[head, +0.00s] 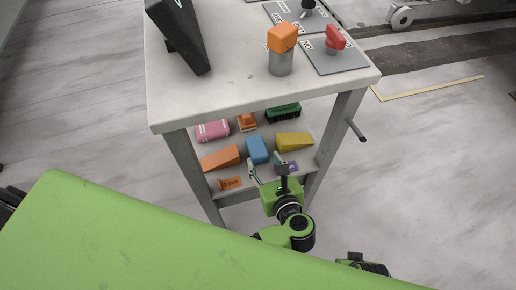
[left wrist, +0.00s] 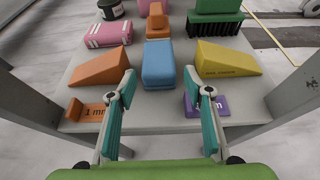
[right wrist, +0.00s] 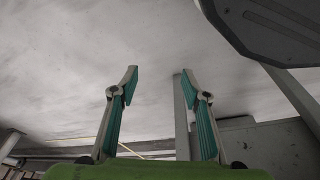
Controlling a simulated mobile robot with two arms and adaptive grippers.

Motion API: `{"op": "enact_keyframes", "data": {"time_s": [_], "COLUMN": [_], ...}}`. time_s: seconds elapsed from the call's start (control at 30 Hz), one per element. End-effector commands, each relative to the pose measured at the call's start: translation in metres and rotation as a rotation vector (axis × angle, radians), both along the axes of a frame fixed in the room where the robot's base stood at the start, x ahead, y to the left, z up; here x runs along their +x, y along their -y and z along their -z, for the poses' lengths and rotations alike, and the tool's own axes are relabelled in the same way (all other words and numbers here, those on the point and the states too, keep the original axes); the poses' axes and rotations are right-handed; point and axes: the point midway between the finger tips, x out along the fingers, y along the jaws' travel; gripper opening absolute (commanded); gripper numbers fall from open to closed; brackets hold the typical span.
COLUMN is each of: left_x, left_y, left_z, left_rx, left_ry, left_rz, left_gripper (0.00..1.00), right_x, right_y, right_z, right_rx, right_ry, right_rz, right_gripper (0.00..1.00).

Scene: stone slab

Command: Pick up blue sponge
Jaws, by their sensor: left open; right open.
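The blue sponge (head: 257,150) lies on the lower shelf of the grey table, between an orange wedge and a yellow wedge. In the left wrist view the blue sponge (left wrist: 158,64) sits straight ahead, beyond and between the fingertips. My left gripper (head: 268,166) is open and empty at the front of the shelf; its teal-padded fingers (left wrist: 162,90) are spread apart and not touching the sponge. My right gripper (right wrist: 155,82) is open and empty, facing a plain pale surface. In the head view only a dark part of my right arm seems to show at the bottom.
Beside the sponge are the orange wedge (left wrist: 100,68) and yellow wedge (left wrist: 226,62). Behind are a pink item (left wrist: 108,34), an orange item (left wrist: 157,20) and a green brush (left wrist: 214,18). The tabletop (head: 225,95) overhangs the shelf.

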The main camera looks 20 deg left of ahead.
Motion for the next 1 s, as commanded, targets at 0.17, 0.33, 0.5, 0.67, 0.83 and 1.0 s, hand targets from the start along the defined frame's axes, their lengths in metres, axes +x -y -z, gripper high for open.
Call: {"op": "enact_keyframes", "data": {"time_s": [0.17,0.33,0.5,0.67,0.83,1.0], "left_x": [0.02,0.027,0.044,0.058,0.06,0.06], "left_y": [-0.012,-0.019,-0.033,-0.042,-0.044,-0.044], "left_z": [0.009,0.013,0.024,0.032,0.034,0.034], "left_rx": [0.002,0.002,0.007,0.003,0.0,0.0], "left_ry": [0.002,0.003,0.004,0.001,0.0,0.0], "left_rz": [0.002,0.002,0.002,0.003,0.002,0.003], "left_gripper": [0.47,0.47,0.47,0.47,0.47,0.34], "right_x": [0.002,0.002,0.001,0.004,0.008,0.007], "right_y": [0.0,0.0,0.0,-0.001,-0.002,-0.001], "right_z": [-0.005,-0.007,-0.01,-0.017,-0.024,-0.022], "right_rx": [0.0,0.0,0.0,0.002,0.004,0.002], "right_ry": [0.003,0.004,0.0,0.008,0.017,0.013], "right_rz": [0.0,0.001,0.001,0.001,0.002,0.003], "right_gripper": [0.43,0.43,0.43,0.43,0.43,0.43]}}
